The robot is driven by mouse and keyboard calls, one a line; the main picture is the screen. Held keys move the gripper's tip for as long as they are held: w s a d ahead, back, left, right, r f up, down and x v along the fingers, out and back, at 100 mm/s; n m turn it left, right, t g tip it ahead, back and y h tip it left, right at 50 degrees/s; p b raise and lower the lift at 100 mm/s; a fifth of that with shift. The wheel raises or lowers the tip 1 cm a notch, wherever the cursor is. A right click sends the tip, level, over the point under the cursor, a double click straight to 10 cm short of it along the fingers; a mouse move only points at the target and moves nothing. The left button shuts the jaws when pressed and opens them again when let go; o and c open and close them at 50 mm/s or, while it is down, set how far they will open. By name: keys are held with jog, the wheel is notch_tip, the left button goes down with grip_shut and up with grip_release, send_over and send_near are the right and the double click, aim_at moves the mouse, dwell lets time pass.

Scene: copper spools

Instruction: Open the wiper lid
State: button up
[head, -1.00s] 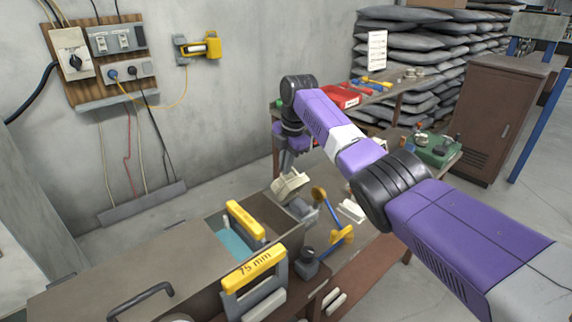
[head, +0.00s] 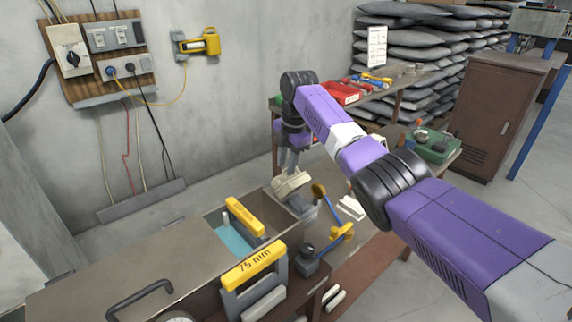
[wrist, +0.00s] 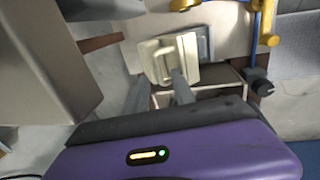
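The wiper lid (head: 291,184) is a small cream flap with a raised grip, over a grey box (head: 300,201) on the bench. It also shows in the wrist view (wrist: 164,62), where it looks tilted against the grey part behind it. My gripper (head: 290,165) points down just above the lid. In the wrist view my two grey fingers (wrist: 160,88) are apart, with their tips near the lid's lower edge. I see nothing clamped between them. Whether a finger touches the lid I cannot tell.
A yellow-handled frame marked 75 mm (head: 253,268) and another yellow handle (head: 245,217) stand over the open trough left of the lid. A blue and yellow lever (head: 338,237) is close on the right. A green device (head: 430,147) sits farther back.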

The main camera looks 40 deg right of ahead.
notch_tip(320, 180, up, 7)
jog(key=s+b, duration=0.1)
jog(key=shift+r, duration=0.1)
dwell(0.6)
